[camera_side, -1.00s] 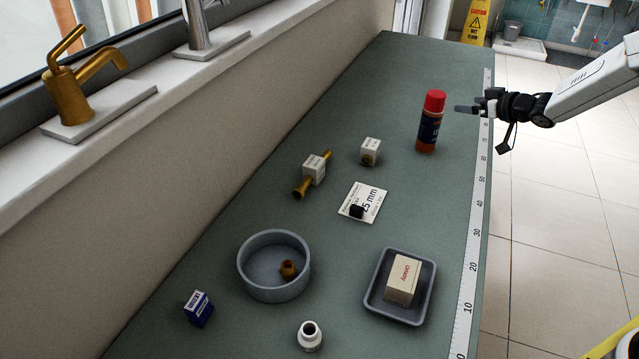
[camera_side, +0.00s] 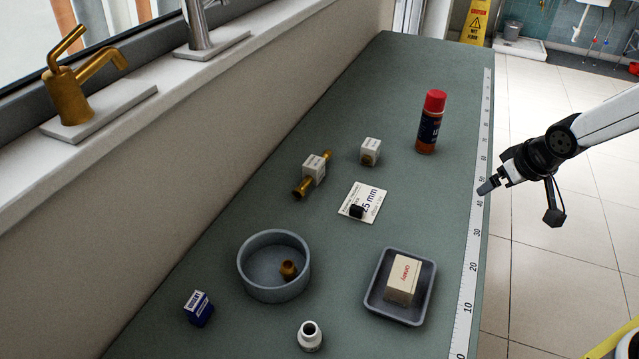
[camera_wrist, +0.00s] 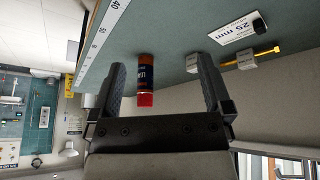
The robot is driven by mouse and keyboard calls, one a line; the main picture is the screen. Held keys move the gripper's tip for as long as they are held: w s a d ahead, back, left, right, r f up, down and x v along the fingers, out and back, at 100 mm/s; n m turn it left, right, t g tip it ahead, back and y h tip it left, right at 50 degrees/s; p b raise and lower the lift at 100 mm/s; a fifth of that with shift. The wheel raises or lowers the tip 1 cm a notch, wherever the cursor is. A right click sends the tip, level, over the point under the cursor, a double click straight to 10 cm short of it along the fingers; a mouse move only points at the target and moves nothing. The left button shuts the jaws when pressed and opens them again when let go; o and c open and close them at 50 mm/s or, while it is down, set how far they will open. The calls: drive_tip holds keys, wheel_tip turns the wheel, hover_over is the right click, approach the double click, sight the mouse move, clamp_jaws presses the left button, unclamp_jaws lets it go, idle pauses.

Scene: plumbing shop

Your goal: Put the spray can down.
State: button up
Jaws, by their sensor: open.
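The spray can (camera_side: 428,124), with a red cap and a dark blue and orange-red body, stands upright on the green bench top near its right edge, towards the far end.
Bare bench surrounds the can.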

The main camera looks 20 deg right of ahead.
drive_tip(key=s+a+f+g, duration=0.1)
drive_tip(key=s+a+g, duration=0.1)
drive_tip(key=s, duration=0.6)
drive_tip(key=shift+s+a+g+y, duration=0.3)
drive_tip(key=shift+s+a+y, duration=0.1)
drive_tip(key=shift+a, duration=0.3)
